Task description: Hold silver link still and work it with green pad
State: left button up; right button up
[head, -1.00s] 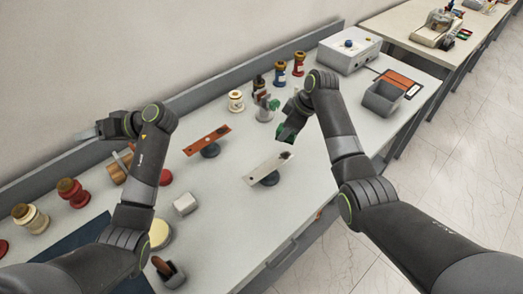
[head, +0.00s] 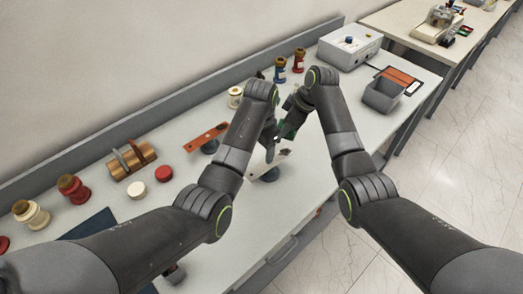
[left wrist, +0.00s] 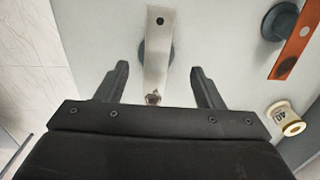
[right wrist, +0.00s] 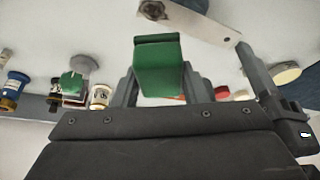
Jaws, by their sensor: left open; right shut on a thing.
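The silver link (head: 257,172) lies flat on a dark round stand. In the left wrist view the link (left wrist: 160,45) runs between the spread fingers of my left gripper (left wrist: 158,70), with a dark rough patch at its near end. My left gripper (head: 270,152) is open above the link, not closed on it. My right gripper (right wrist: 157,85) is shut on the green pad (right wrist: 160,65). In the right wrist view the pad is apart from the link (right wrist: 205,22). In the head view the pad (head: 289,129) is partly hidden by my grippers.
A copper-coloured link (head: 207,137) on its own stand lies left of the silver one. Spools and jars line the back, with a wooden coil (head: 133,160) and a red disc (head: 164,173) at left. A grey bin (head: 383,94) and a white box (head: 349,47) stand at right.

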aim_at(261, 168)
pick_arm(q)
jog(key=shift+d+f, duration=0.2)
jog(key=shift+f, duration=0.1)
notch_tip(261, 168, down, 11)
jog(key=shift+f, duration=0.2)
grip_shut()
dwell(0.5)
